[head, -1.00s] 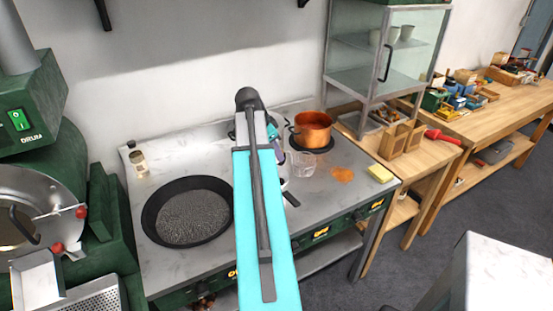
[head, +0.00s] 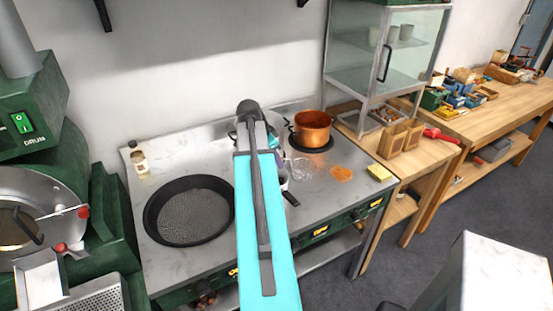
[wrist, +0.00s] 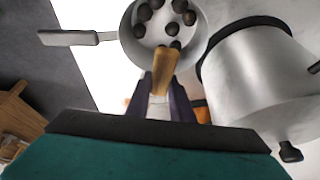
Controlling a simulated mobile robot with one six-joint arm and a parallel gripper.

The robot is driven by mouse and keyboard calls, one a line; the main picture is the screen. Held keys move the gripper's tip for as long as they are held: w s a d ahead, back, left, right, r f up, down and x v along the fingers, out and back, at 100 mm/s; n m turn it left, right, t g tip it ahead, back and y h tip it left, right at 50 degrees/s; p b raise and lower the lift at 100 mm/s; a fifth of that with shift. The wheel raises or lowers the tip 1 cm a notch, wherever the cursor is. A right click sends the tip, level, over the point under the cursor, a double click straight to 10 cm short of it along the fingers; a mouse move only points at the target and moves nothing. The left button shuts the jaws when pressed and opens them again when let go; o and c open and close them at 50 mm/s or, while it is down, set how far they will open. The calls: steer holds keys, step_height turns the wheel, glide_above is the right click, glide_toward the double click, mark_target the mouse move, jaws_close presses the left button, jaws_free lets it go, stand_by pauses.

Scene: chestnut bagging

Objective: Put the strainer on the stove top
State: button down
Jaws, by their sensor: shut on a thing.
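My gripper (wrist: 161,95) is shut on a wooden handle (wrist: 163,68), which appears to be the strainer's. In the head view a pale, see-through round shape (head: 299,168), likely the strainer's mesh, shows just right of my arm over the stove top (head: 345,155). Whether it touches the surface cannot be told. In the wrist view the mesh is mostly hidden by my gripper. In the head view my arm hides most of my gripper.
A grey metal pan (wrist: 198,42) holding several chestnuts and a large silver pot (wrist: 255,75) are close to my gripper. A black frying pan (head: 190,210) is on the left of the stove. A copper pot (head: 312,129), orange patch (head: 341,174) and yellow sponge (head: 379,172) are on the right.

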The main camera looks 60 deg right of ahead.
steer(key=shift+f, duration=0.1)
steer(key=c, duration=1.6)
jaws_free()
steer(key=shift+o, duration=0.2)
steer(key=shift+r, duration=0.25)
steer(key=b+v, duration=0.3)
steer(key=v, duration=0.8)
steer(key=shift+r, duration=0.35)
steer(key=shift+w+a+r, duration=0.1)
steer(key=shift+w+a, duration=0.05)
